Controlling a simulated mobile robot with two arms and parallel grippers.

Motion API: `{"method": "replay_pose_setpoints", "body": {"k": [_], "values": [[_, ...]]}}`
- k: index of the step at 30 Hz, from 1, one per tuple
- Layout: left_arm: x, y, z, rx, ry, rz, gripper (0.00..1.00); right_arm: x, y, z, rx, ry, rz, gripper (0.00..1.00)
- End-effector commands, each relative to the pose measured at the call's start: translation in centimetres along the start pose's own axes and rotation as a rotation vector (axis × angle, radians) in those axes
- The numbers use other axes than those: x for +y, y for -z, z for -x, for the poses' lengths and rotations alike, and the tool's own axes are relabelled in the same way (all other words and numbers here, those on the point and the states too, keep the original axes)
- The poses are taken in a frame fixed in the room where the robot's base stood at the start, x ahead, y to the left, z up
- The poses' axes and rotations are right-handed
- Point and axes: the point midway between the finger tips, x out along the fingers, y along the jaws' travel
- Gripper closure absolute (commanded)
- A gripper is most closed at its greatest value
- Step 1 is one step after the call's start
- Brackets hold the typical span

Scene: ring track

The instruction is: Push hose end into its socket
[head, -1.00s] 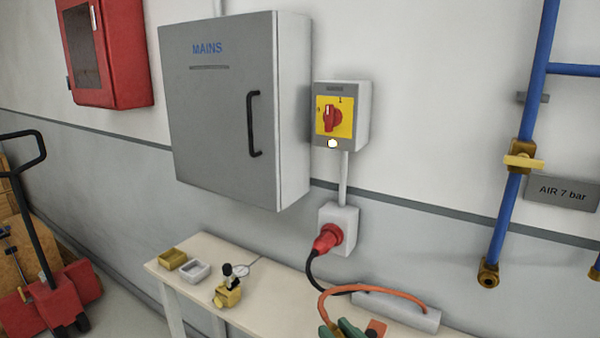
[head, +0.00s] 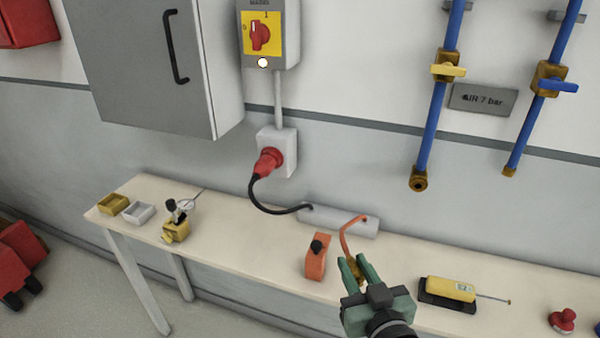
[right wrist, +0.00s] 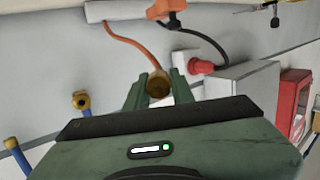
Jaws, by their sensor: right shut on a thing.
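The orange hose (head: 346,236) comes out of a grey cylinder on the bench and bends down to my right gripper (head: 355,264). My right gripper has green fingers and is shut on the brass hose end (right wrist: 159,84), which shows between the fingertips in the right wrist view. In the head view the fingers partly hide it. A brass socket (head: 418,182) ends the left blue pipe on the wall, above and to the right of the gripper. A second brass end (head: 509,171) closes the right blue pipe. Hose end and sockets are apart. My left gripper is not in view.
The bench (head: 230,240) carries an orange tool (head: 317,256), a yellow device (head: 450,290), a red knob (head: 562,320) and small trays. A red plug (head: 268,160) with a black cable sits in a wall box. The wall before the pipes is clear.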

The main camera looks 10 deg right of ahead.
Motion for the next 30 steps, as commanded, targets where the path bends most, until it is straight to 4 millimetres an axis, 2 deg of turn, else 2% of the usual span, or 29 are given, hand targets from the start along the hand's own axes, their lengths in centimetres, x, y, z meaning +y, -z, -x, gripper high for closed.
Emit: {"method": "replay_pose_setpoints", "body": {"k": [4, 8, 30], "values": [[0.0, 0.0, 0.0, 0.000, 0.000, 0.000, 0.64, -0.3, 0.1, 0.0, 0.002, 0.022, 0.005, 1.00], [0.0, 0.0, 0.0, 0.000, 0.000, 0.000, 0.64, -1.5, 0.3, 0.0, 0.004, 0.098, 0.021, 1.00], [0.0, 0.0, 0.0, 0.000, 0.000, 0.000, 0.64, -13.2, 1.7, 0.1, 0.005, 0.842, 0.138, 1.00]]}}
